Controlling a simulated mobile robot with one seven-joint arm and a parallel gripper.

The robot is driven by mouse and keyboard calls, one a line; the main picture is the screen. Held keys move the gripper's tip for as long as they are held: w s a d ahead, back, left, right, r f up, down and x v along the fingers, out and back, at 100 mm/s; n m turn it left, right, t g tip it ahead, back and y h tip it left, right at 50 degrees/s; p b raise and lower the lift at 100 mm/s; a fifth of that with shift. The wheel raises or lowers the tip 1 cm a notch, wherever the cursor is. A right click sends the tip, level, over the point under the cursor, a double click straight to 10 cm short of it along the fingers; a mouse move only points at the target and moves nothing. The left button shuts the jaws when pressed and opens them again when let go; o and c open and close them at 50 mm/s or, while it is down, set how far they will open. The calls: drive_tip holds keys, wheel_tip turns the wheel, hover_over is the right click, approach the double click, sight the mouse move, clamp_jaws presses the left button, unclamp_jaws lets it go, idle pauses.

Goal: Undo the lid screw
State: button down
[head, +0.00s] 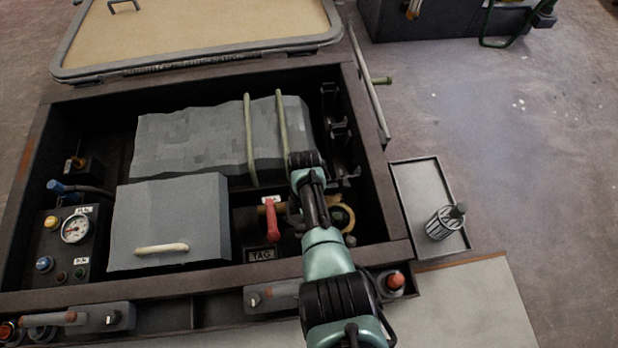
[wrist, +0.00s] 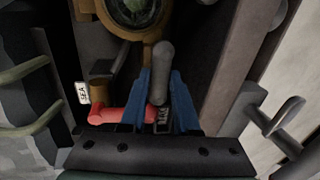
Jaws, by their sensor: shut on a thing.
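In the wrist view my gripper's blue fingers (wrist: 159,82) are shut on a grey round-ended bar (wrist: 163,58). I cannot tell whether this bar is the lid screw. It lies just in front of a brass strainer housing with a round glass top (wrist: 135,12), partly cut off by the frame edge. The strainer's brass ring (head: 346,212) also shows in the head view, beside my arm. There, my wrist hides the fingertips and the held bar. A red valve lever (wrist: 108,115) lies beside the left finger; it also shows in the head view (head: 272,220).
The dark bay wall (head: 372,190) stands close on the right. A tray (head: 410,190) with a striped cylinder (head: 443,224) lies outside. The hatch (head: 190,30) is open behind.

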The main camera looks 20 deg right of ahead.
drive_tip(key=c, duration=0.7)
unclamp_jaws()
drive_tip(key=shift+o, duration=0.2)
wheel_tip(320, 180, up, 13)
drive_tip(key=w+p, duration=0.2)
drive_tip(key=p, duration=0.6)
drive_tip(key=shift+w+d+f+p, duration=0.15)
drive_tip(key=shift+w+d+p, duration=0.05)
drive_tip(key=shift+d+p, duration=0.1)
